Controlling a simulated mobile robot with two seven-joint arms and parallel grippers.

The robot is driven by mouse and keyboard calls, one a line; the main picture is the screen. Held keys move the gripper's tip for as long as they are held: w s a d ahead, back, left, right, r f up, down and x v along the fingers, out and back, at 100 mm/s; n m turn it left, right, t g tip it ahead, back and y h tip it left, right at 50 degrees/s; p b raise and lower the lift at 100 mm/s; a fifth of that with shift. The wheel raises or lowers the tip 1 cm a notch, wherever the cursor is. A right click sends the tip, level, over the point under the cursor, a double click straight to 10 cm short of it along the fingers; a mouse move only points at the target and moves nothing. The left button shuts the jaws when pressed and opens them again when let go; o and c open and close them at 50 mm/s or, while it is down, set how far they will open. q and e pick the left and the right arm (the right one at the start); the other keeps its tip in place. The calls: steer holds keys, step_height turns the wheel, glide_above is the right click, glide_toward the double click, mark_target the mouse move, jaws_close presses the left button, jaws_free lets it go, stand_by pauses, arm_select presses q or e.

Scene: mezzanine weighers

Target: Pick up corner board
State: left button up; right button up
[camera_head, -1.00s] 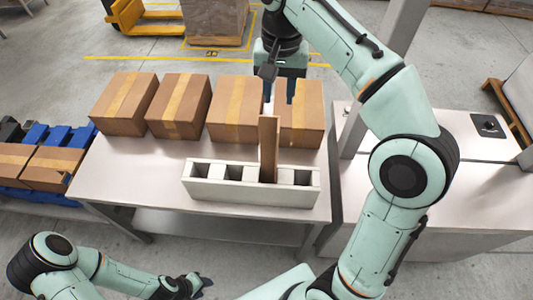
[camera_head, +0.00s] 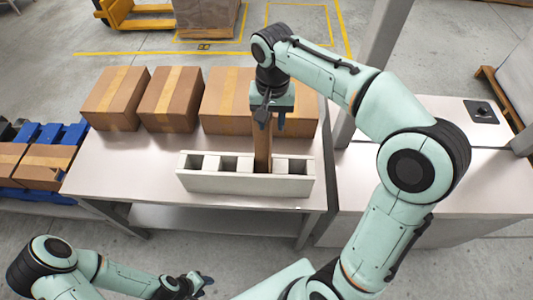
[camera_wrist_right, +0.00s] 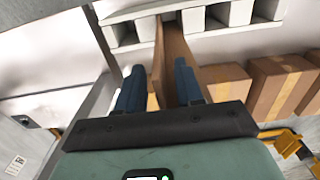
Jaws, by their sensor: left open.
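The corner board (camera_head: 263,150) is a tall brown angled strip standing upright in a compartment right of the middle of a white rack (camera_head: 240,184). My right gripper (camera_head: 268,120) is above the rack, pointing down, at the board's upper end, which it partly hides. In the right wrist view the board (camera_wrist_right: 175,52) runs between the two blue fingers (camera_wrist_right: 158,80), which stand apart with gaps at the sides. Whether a finger touches it I cannot tell. My left gripper (camera_head: 196,286) is open and empty at the bottom, in front of the table, far from the board.
The rack stands near the front edge of a pale table (camera_head: 125,170). A row of brown cartons (camera_head: 170,98) stands behind it. A grey post (camera_head: 375,50) and a second counter (camera_head: 420,205) are to the right. The table's left front is clear.

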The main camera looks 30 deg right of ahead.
steer(key=shift+w, duration=0.1)
jaws_close()
